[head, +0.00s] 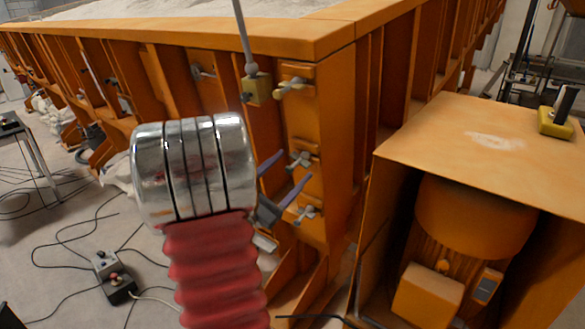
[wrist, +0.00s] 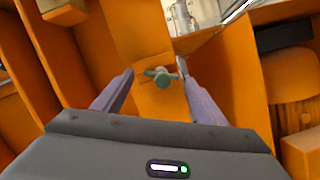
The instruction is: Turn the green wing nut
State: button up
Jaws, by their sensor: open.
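The green wing nut (wrist: 161,77) sits on an orange panel in the wrist view, in the gap between my fingertips and closer to the right one. My gripper (wrist: 156,68) is open and empty, its two purple-grey fingers on either side of the nut. I cannot see either finger touching it. In the head view my gripper (head: 295,165) shows partly, beside the panel's wing nuts. The silver and red part of my arm hides the rest of it. Of the two lower greyish nuts there, I cannot tell surely which is the green one.
A yellowish wing nut (head: 293,87) is high on the panel in the head view. Orange ribs flank the panel. An orange motor housing (head: 480,140) stands to the right. A control box (head: 115,280) and cables lie on the floor.

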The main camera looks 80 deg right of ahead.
jog(key=shift+x, duration=1.05)
jog(key=shift+c, duration=0.5)
